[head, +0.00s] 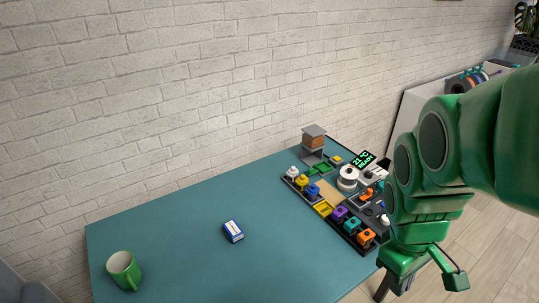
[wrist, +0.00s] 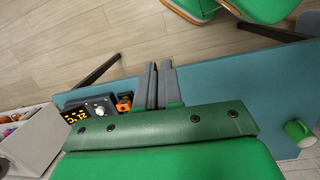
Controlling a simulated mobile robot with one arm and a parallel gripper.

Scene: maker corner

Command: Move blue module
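The blue module (head: 312,190) is a small block with a knob on top. It sits in a dark rack (head: 345,236) on the teal table, beside a yellow and a white module. My gripper (wrist: 159,66) shows in the wrist view as two dark grey fingers lying close together, with nothing seen between them. In the head view my green arm hangs at the right, beyond the table's right end and well apart from the blue module. The blue module cannot be made out in the wrist view.
A purple module (head: 339,213), a teal module (head: 352,224) and an orange module (head: 366,237) stand in the front of the rack. A blue-and-white box (head: 233,231) and a green mug (head: 123,270) stand on the otherwise clear left part of the teal table (head: 180,240).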

